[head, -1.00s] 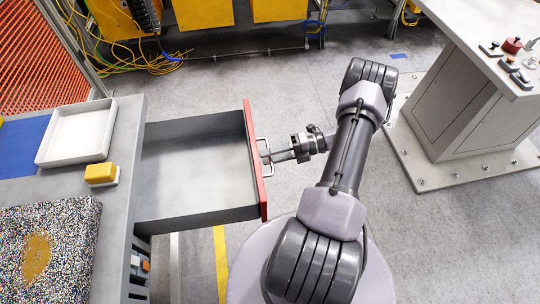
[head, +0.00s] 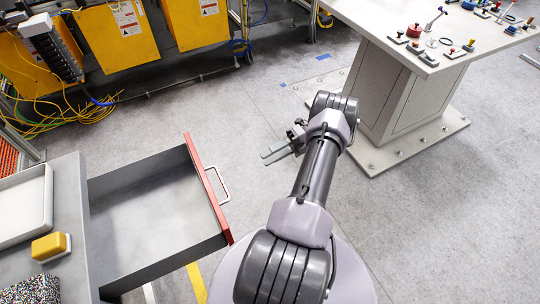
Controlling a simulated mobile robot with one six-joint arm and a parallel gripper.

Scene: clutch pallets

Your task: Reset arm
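My gripper (head: 276,155) is at the middle of the head view, over the grey floor, pointing left from the end of my arm. Its two fingers look slightly apart with nothing seen between them. An open drawer (head: 160,215) with a red front (head: 207,190) and a metal handle (head: 218,184) is to the left of my gripper. The gripper is clear of the handle, with floor showing between them. The drawer's bottom is bare where I can see it.
A grey workbench (head: 75,190) at the left holds a white tray (head: 22,207) and a yellow block (head: 50,246). A pale table (head: 395,30) with several small parts stands at the upper right on a bolted base plate (head: 400,150). Yellow cabinets (head: 115,35) line the back.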

